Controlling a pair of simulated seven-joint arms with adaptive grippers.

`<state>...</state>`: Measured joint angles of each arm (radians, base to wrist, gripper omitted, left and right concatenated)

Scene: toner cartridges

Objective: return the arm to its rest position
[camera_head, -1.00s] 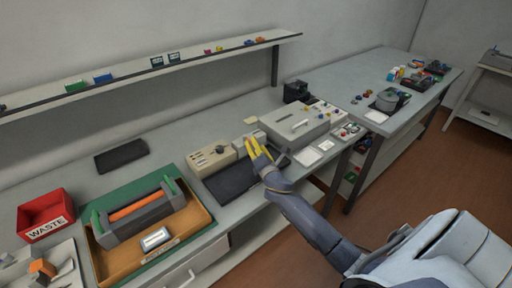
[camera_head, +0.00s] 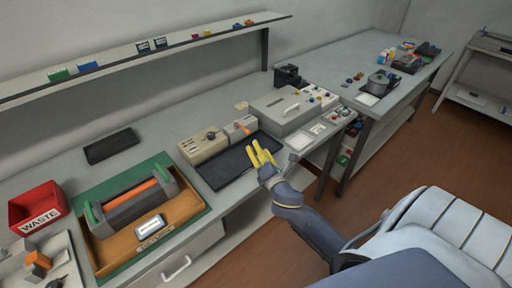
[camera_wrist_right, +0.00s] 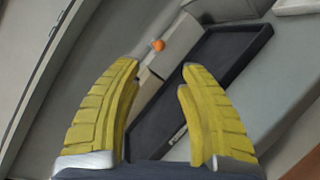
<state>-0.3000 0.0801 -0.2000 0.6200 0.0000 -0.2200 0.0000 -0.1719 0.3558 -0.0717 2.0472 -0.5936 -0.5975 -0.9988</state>
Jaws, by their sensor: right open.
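My right gripper (camera_head: 262,155) has yellow fingers and is above the front edge of the dark tray (camera_head: 222,174) in the head view. Its fingers are apart with nothing between them. In the right wrist view the gripper (camera_wrist_right: 158,80) also shows open and empty, with the dark tray (camera_wrist_right: 228,62) beyond the fingers. My left gripper is not in the head view. A toner cartridge (camera_head: 128,207), grey with an orange strip and green ends, lies in an orange-brown tray (camera_head: 188,207) on a green mat.
A red WASTE bin (camera_head: 38,205) stands at the left. Beige boxes (camera_head: 203,145) and a grey lidded case (camera_head: 285,110) stand behind and beside the dark tray. A shelf (camera_head: 140,58) runs along the wall above. Open floor (camera_head: 370,190) lies right of the bench.

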